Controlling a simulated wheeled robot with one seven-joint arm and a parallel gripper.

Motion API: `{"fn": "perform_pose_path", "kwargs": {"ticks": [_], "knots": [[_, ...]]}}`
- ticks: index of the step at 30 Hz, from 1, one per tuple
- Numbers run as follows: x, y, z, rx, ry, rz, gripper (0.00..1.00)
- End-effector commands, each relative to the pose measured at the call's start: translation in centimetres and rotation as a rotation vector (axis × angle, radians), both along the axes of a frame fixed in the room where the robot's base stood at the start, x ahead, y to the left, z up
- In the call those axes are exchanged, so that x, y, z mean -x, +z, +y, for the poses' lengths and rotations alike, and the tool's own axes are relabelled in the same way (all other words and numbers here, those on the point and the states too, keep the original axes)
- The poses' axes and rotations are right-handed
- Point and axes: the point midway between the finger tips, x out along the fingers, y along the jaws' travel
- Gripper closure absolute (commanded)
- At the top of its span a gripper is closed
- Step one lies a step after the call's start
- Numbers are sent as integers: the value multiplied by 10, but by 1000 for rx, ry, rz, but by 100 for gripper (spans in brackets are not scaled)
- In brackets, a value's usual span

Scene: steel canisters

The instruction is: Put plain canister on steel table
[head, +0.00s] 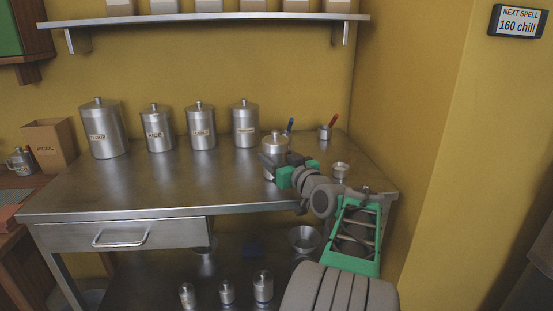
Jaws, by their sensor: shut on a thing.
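A steel canister with a knobbed lid (274,142) is at the right part of the steel table (120,193). My gripper (270,160) is shut on it, across its body. The gripper and wrist hide most of its front, so I see no label on it. The canister appears upright; I cannot tell whether its base touches the tabletop. Several labelled canisters stand in a row along the back of the table, from the large one marked FLOUR (103,130) to the one (246,124) just left of my gripper.
A small cup with a red handle (325,132), a blue-handled item (290,125) and a small metal cup (340,170) are near the gripper. A wall shelf (210,17) hangs above. Small canisters (227,292) and a bowl (305,239) sit below. The table's front left is clear.

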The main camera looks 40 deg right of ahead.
Motion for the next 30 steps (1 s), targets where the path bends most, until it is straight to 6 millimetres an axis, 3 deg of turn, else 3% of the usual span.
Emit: {"fn": "perform_pose_path", "kwargs": {"ticks": [2, 3, 9, 20, 30], "knots": [[0, -3, 0, 1, 0, -1, 91], [0, -2, 0, 0, 0, 0, 36], [0, -2, 0, -1, 0, 1, 20], [2, 3, 0, -1, -1, 1, 18], [82, 3, 15, -1, -7, 0, 18]]}}
